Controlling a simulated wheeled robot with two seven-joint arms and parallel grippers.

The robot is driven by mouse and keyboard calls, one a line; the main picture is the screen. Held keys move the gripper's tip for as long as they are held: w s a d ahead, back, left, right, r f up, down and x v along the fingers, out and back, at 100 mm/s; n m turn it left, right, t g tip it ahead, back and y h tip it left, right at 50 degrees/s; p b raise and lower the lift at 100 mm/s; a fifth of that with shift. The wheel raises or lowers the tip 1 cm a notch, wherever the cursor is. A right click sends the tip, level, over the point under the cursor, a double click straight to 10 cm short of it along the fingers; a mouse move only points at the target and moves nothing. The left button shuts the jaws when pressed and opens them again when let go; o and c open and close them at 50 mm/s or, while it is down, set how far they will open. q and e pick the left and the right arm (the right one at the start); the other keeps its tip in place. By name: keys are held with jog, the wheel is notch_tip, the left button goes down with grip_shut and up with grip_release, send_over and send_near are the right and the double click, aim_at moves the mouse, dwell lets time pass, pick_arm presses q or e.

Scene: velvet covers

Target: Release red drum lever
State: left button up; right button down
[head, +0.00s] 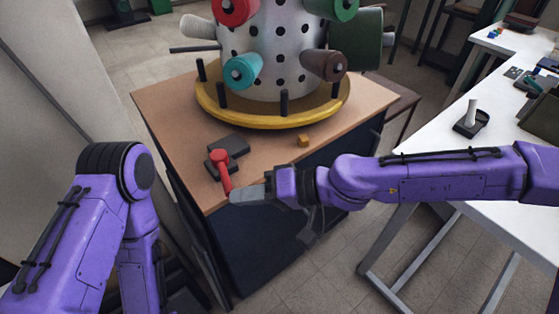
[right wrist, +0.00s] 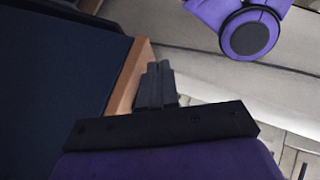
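The red lever (head: 223,168) sits on a dark block near the table's front left corner, its handle slanting down toward the front edge. My right gripper (head: 234,197) reaches in from the right, with its tips at the lower end of the handle. I cannot tell whether they touch. In the right wrist view its two dark fingers (right wrist: 160,85) are together, with nothing red visible between them. The red drum (head: 235,10) is on the white perforated tower (head: 265,70), partly cut off at the top. My left arm shows at the left, but its gripper is out of view.
The tower stands on a yellow round base (head: 270,122) with black pegs, on a brown table (head: 165,110). A dark block (head: 229,145) and a small yellow cube (head: 303,140) lie in front. A white table (head: 455,160) is at the right.

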jog(key=shift+s, duration=0.1)
dwell(0.4)
jog(key=s+d+r+p, duration=0.2)
jog(key=d, duration=0.3)
jog(key=s+d+r+p, duration=0.2)
jog(key=s+d+r, duration=0.1)
jog(key=d, duration=0.3)
jog(key=shift+p, duration=0.4)
